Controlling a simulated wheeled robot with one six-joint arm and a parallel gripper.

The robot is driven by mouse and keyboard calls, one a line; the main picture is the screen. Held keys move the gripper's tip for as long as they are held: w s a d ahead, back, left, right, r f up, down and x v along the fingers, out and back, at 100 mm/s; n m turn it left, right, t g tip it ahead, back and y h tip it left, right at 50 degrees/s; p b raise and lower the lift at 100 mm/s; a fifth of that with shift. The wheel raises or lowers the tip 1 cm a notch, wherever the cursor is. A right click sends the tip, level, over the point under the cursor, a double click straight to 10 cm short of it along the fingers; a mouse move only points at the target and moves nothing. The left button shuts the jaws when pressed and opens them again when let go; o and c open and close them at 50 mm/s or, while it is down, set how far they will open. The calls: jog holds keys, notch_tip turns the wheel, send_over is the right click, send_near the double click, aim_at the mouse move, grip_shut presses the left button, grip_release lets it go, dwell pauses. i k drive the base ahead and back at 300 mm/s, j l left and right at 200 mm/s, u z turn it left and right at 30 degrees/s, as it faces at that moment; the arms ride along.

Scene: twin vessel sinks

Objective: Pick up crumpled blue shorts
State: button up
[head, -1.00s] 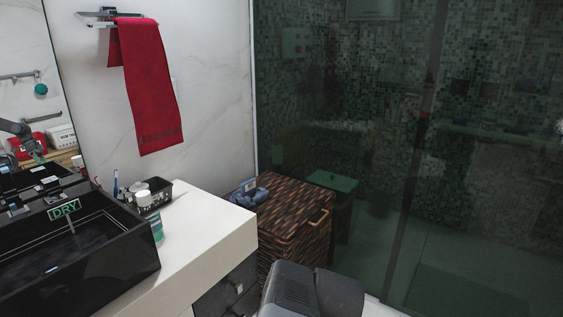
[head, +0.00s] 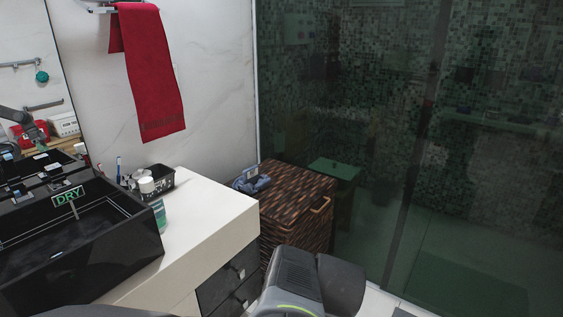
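The crumpled blue shorts (head: 254,185) lie in a small heap on the left part of the lid of a brown woven hamper (head: 300,190). The hamper stands beyond the end of the white counter, beside the glass. A small pale and dark item rests on or just behind the shorts; I cannot tell what it is. Part of my own arm shows at the bottom middle, in front of the hamper and apart from the shorts. My gripper's fingers are not in view.
A white counter (head: 205,215) with a black vessel sink (head: 110,262) fills the left. A black caddy (head: 160,184) and a green-blue bottle (head: 159,216) stand on it. A red towel (head: 150,75) hangs on the wall. A dark glass panel (head: 400,150) bounds the right side.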

aim_at(251, 181)
jog(key=i+l+u, duration=0.2)
jog(key=i+u, duration=0.15)
jog(key=i, duration=0.15)
jog(key=i+l+u, duration=0.75)
jog(key=i+l, duration=0.1)
jog(key=i, duration=0.1)
